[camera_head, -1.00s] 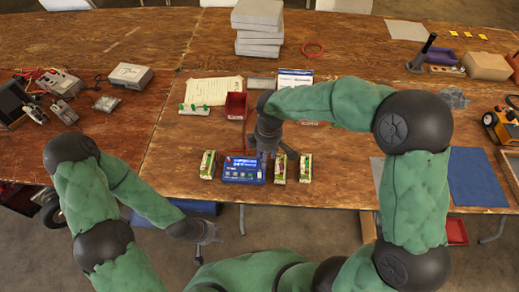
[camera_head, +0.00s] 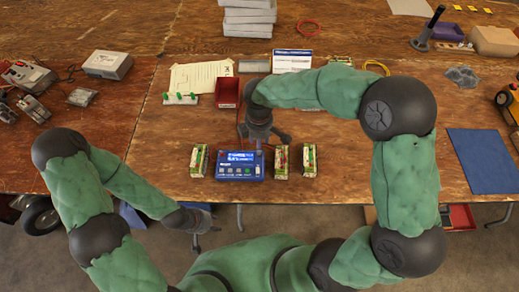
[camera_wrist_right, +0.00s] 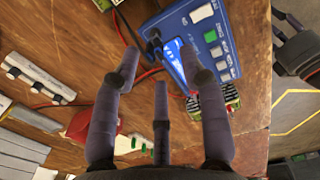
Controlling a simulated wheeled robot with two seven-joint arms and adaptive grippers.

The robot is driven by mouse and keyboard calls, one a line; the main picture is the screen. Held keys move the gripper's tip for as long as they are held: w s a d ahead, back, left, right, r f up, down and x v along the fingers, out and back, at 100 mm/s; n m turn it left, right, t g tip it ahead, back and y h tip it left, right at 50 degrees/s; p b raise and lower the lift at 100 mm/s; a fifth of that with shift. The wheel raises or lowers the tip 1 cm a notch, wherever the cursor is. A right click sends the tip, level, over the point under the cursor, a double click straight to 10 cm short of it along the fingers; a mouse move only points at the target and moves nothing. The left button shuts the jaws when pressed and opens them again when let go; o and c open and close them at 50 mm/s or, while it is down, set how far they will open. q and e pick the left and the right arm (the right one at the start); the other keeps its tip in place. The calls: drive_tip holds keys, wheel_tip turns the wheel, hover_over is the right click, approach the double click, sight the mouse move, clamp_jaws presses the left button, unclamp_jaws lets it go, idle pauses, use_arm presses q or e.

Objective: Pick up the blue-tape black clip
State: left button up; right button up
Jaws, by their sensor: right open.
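My right gripper (camera_wrist_right: 162,75) is open over the table beside the blue charger (camera_wrist_right: 205,25), its fingers spread. In the head view it is just behind the charger (camera_head: 225,172), partly hidden by my own arm. A small black clip-like piece (camera_wrist_right: 153,44) lies at the charger's edge beside dark and red leads, ahead of the fingers and apart from them. I cannot make out blue tape on it. My left gripper (camera_head: 203,219) hangs low in front of the table edge; its fingers are too small to read.
Green-and-white packs (camera_head: 198,160) stand left and right of the charger. A red tray (camera_head: 228,93), a white strip with green pieces (camera_head: 181,98) and a paper sheet (camera_head: 203,77) lie behind. A blue mat (camera_head: 486,160) is at right.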

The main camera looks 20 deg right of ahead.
drive_tip(key=shift+w+d+f+b, duration=0.15)
drive_tip(key=shift+f+b, duration=0.55)
drive_tip(key=shift+f, duration=0.65)
drive_tip(key=shift+w+d+f+b, duration=0.15)
drive_tip(key=shift+f+b, duration=0.5)
drive_tip(key=shift+f, duration=0.7)
drive_tip(key=shift+a, duration=0.1)
drive_tip(key=shift+c, duration=0.3)
clamp_jaws()
